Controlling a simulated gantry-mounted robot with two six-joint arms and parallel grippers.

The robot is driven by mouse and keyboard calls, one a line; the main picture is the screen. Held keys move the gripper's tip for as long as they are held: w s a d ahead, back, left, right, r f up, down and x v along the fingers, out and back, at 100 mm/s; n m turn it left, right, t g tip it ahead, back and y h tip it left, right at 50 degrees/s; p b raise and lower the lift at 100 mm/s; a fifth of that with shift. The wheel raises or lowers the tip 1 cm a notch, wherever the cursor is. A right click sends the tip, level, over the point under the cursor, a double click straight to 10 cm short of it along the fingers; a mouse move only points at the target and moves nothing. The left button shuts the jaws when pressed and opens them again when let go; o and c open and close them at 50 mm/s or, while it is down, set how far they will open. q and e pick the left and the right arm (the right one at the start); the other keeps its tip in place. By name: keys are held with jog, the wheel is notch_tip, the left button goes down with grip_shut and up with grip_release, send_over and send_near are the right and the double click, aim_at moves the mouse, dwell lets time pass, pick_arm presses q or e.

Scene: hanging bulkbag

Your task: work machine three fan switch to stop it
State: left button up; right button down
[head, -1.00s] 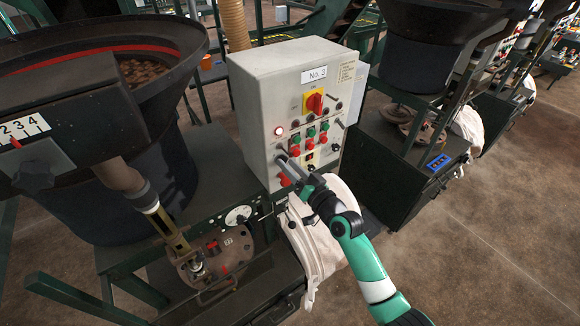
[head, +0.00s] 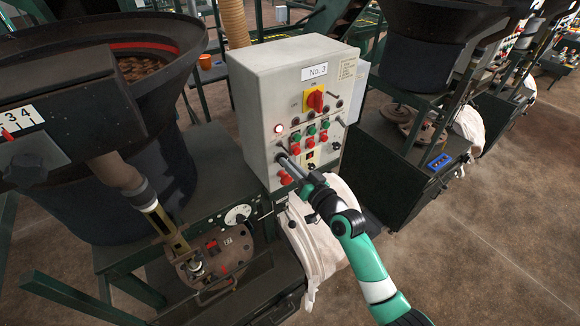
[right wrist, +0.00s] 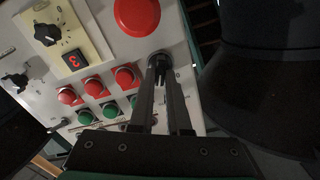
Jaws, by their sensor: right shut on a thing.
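The grey control cabinet (head: 262,110) labelled No. 3 stands in the middle of the head view. A black switch (right wrist: 158,64) sits on its panel beside a large red button (right wrist: 137,14); it cannot be told from the pictures whether this is the fan switch. My right gripper (head: 287,163) is at the lower left of the panel, just above the red button. In the right wrist view its two fingers (right wrist: 160,84) are shut on the black switch, which they partly hide. My left gripper is not in view.
A red-and-yellow main switch (head: 315,101) and rows of green and red buttons (head: 310,136) are on the panel. A lit lamp (head: 278,129) is at its left. A black hopper (head: 160,100) stands left, and a white bag (head: 318,235) hangs below the cabinet.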

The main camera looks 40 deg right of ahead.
jog(key=n+b, duration=0.2)
jog(key=n, duration=0.1)
jog(key=n+b, duration=0.3)
jog(key=n, duration=0.1)
jog(key=n+b, duration=0.3)
jog(key=shift+a+n, duration=0.3)
jog(key=shift+n, duration=0.1)
dwell(0.3)
jog(key=c, duration=0.9)
grip_release()
